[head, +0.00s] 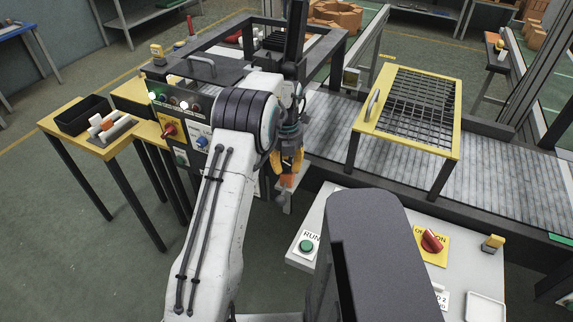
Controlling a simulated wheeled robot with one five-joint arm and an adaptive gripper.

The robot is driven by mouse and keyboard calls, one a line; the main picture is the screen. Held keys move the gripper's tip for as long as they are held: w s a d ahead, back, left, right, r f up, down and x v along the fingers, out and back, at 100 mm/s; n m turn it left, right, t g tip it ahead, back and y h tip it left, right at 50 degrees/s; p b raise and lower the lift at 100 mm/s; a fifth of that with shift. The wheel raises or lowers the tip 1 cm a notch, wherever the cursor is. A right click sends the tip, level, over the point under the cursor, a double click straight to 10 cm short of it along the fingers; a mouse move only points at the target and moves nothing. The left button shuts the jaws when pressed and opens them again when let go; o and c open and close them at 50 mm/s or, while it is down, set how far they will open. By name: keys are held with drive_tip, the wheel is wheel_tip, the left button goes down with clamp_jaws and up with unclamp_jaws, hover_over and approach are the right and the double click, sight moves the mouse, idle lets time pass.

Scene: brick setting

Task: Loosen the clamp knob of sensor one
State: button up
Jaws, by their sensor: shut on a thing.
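My gripper (288,174) shows just right of my white arm, pointing down beside the near edge of the conveyor. Its orange fingers are shut on a small orange-red part, which looks like the clamp knob (287,182) of sensor one. A grey bracket (284,200) shows just below the fingertips. The fingers and my arm hide most of the knob and whatever else is at the clamp, so I cannot tell how tight it is.
A control box (180,125) with lamps and a red switch stands left of my arm. A yellow-framed mesh guard (410,110) spans the conveyor (500,190). A grey panel (460,265) with a green RUN button (306,246) and red switch (432,241) lies in front.

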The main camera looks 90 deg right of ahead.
drive_tip(key=shift+w+a+f+n, duration=0.1)
drive_tip(key=shift+a+f+n, duration=0.15)
drive_tip(key=shift+a+n, duration=0.05)
drive_tip(key=o, duration=0.9)
drive_tip(key=shift+o, duration=1.4)
drive_tip(key=shift+d+r, duration=0.1)
drive_tip(key=shift+r, duration=0.1)
